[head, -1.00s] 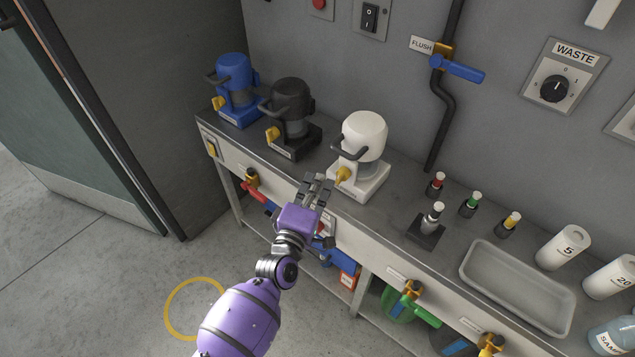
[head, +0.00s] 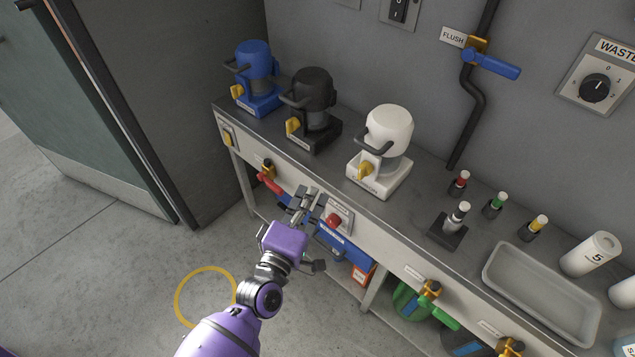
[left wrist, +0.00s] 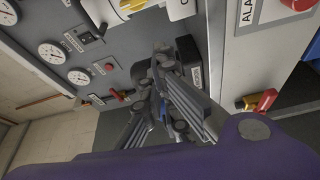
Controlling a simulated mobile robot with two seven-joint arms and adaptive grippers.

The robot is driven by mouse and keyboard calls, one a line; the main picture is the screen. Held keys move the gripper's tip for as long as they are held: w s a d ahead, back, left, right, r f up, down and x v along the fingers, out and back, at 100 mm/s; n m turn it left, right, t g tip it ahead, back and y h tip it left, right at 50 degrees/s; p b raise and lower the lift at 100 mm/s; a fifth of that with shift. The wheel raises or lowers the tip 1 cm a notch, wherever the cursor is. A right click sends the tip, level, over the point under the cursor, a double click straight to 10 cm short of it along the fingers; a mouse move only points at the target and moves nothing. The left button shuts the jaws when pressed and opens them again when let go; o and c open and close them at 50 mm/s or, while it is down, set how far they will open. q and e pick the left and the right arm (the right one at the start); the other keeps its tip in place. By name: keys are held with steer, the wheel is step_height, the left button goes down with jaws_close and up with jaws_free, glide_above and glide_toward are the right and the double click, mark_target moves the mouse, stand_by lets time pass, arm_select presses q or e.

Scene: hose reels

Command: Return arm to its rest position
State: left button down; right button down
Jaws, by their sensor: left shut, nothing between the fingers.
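My left arm (head: 255,300), purple and grey, reaches up from the bottom of the head view. Its left gripper (head: 308,198) is in front of the bench's front panel, below the white machine and beside a red button (head: 333,221). The gripper is shut with nothing in it and stands apart from the machines. In the left wrist view the gripper fingers (left wrist: 172,112) show over the purple wrist housing. My right gripper is in neither current view.
A blue machine (head: 255,78), a black machine (head: 312,108) and a white machine (head: 388,150) stand on the bench. Red-handled (head: 270,183) and green-handled (head: 442,317) valves stick out from its front. A grey tray (head: 540,293) lies at right. The floor (head: 100,270) at left is clear.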

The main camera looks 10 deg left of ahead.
arm_select(q)
steer(key=shift+s, duration=0.3)
arm_select(e)
steer(key=shift+a, duration=0.15)
steer(key=shift+s, duration=0.1)
